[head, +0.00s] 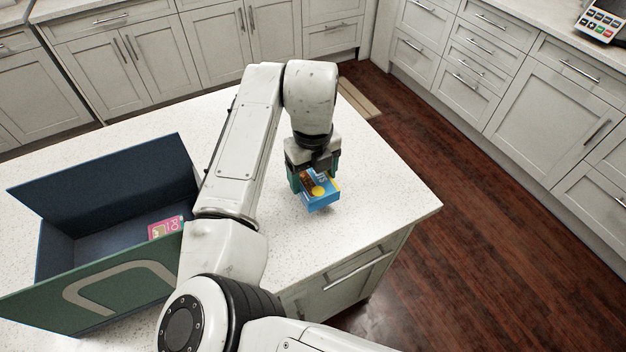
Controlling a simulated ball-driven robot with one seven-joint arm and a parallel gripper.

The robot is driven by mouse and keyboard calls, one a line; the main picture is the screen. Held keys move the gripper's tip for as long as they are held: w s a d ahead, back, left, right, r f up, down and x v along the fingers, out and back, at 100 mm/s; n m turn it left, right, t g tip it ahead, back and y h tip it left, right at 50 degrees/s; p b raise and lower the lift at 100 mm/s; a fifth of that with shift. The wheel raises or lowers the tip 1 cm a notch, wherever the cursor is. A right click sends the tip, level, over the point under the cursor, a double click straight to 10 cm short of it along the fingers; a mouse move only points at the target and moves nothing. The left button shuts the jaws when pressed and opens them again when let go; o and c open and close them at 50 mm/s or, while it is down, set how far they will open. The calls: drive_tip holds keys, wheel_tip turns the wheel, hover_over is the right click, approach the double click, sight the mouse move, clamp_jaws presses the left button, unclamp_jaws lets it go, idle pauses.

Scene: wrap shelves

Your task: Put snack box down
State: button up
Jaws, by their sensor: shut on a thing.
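The snack box (321,196) is a small blue carton with a yellow and brown printed face. My gripper (314,181) points down and is shut on it, one finger showing on each side. The box is over the right part of the white speckled countertop (365,185). It looks slightly tilted, and I cannot tell whether its underside touches the surface. Its upper back part is hidden by the gripper.
A large open bin (90,180), dark blue inside and green in front, stands on the counter at left. A pink packet (165,228) lies inside it. Bare countertop surrounds the held box. The counter's right edge drops to a wooden floor (470,220).

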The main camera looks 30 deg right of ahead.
sight(313, 179)
drive_tip(key=shift+s+f+p, duration=0.1)
drive_tip(key=shift+f+p, duration=0.3)
drive_tip(key=shift+f, duration=1.05)
drive_tip(key=shift+f, duration=0.15)
drive_tip(key=o, duration=1.1)
wheel_tip(313, 179, up, 12)
drive_tip(key=shift+r+b, duration=0.2)
drive_tip(key=shift+b, duration=0.95)
